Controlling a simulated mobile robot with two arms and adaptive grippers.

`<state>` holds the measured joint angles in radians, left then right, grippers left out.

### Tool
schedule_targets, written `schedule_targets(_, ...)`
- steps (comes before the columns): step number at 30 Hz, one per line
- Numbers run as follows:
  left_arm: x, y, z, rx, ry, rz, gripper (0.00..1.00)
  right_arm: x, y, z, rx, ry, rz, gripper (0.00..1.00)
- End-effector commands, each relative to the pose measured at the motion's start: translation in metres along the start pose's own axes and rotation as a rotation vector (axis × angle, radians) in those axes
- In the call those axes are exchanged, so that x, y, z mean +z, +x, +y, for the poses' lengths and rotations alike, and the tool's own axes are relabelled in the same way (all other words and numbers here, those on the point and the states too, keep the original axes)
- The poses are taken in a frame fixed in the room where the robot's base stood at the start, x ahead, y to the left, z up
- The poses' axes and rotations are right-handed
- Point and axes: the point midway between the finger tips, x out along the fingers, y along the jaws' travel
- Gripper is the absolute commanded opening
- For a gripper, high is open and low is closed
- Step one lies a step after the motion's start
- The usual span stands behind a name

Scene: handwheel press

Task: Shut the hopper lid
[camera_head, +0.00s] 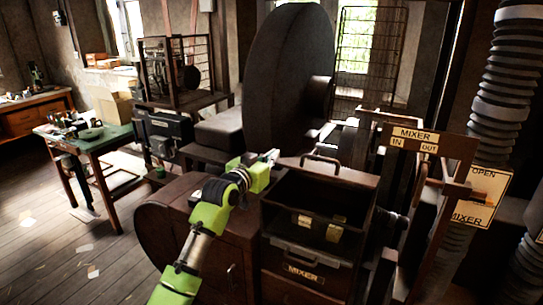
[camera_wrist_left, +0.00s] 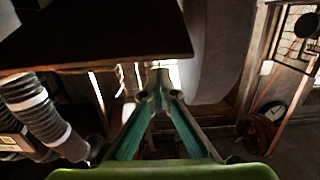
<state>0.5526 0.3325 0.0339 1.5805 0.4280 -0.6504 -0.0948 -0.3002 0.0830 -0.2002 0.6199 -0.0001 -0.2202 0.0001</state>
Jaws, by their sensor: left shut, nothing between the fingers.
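The hopper (camera_head: 306,250) is a dark box labelled MIXER in the middle of the head view. Its dark inside shows from above, with a yellowish piece in it. The lid (camera_head: 345,174) stands raised at its back edge, with a metal handle (camera_head: 322,157) on top. My left gripper (camera_head: 275,156) is beside the lid's upper left corner, clear of the handle; I cannot tell whether it touches the lid. In the left wrist view its fingers (camera_wrist_left: 161,72) are together and empty, below a dark panel (camera_wrist_left: 100,35) that looks like the lid. My right gripper is out of view.
A large dark wheel (camera_head: 290,70) stands behind the hopper. A wooden frame with MIXER IN and OUT signs (camera_head: 415,140) and a ribbed hose (camera_head: 498,90) are to the right. A green-topped table (camera_head: 88,140) is at left, with open floor in front.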

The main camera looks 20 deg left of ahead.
Motion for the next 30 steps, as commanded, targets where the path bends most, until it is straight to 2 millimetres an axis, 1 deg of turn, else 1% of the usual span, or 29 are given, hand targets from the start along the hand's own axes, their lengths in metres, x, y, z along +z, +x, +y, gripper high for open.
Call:
schedule_targets(1,0.003,-0.002,0.0,0.0,0.0,-0.001,0.0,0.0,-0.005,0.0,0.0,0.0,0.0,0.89)
schedule_targets(6,0.011,-0.005,0.0,0.0,0.0,0.001,0.0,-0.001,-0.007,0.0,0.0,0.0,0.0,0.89)
schedule_targets(17,0.013,-0.005,0.0,-0.001,0.001,0.002,0.0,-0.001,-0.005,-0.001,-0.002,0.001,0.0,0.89)
schedule_targets(20,0.02,-0.006,0.0,-0.001,0.001,0.01,0.0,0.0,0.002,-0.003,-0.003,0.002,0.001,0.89)
schedule_targets(24,0.036,-0.009,-0.001,-0.001,0.002,0.044,0.0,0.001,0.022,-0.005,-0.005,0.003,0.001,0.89)
schedule_targets(30,0.056,-0.015,-0.001,-0.001,0.002,0.107,0.0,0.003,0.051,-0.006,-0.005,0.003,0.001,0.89)
